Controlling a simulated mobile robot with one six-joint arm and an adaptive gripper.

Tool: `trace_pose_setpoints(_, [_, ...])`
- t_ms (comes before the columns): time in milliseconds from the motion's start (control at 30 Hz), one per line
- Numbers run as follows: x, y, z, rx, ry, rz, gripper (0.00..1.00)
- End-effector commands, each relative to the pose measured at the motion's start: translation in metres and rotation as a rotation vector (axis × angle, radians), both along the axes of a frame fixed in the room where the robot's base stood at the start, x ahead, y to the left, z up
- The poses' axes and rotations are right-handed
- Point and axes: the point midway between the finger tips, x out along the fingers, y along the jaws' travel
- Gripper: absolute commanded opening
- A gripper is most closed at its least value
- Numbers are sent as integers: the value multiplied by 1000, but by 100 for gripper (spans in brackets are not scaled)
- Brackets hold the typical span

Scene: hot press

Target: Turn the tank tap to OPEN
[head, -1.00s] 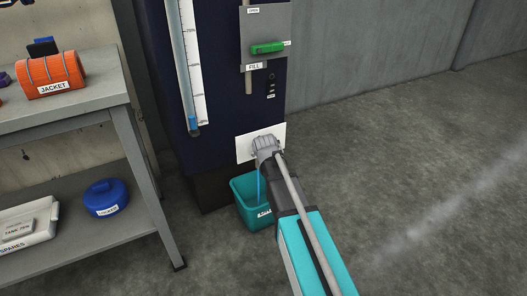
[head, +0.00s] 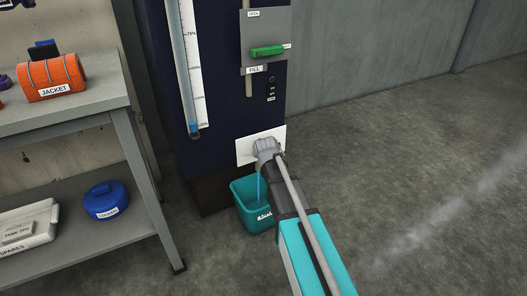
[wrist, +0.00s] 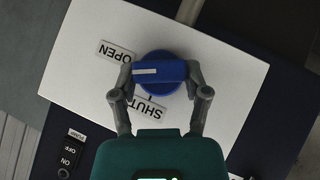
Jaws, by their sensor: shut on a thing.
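The tank tap (wrist: 165,75) is a round blue knob with a raised bar on a white plate (wrist: 85,30). In the wrist view the bar lies nearly level, its white mark at the left end, between the OPEN label (wrist: 115,51) at upper left and the SHUT label (wrist: 151,107) below. My gripper (wrist: 161,82) is shut on the tap, one finger at each end of the bar. In the head view my gripper (head: 267,148) is against the white plate (head: 245,150) and hides the tap. A thin blue stream (head: 259,188) falls below it.
A teal bucket (head: 245,190) stands on the floor under the stream. A green handle (head: 267,51) and a level gauge (head: 187,60) are higher on the tank. A grey shelf (head: 118,92) stands at left. The floor at right is clear.

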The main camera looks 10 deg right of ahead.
Motion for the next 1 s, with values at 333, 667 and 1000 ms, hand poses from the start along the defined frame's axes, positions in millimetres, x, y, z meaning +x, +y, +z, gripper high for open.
trace_pose_setpoints(333, [2,-3,2,152,49,-4,13])
trace_pose_setpoints(667, [3,-5,1,327,104,-3,13])
trace_pose_setpoints(1000, [3,-5,1,440,141,-2,13])
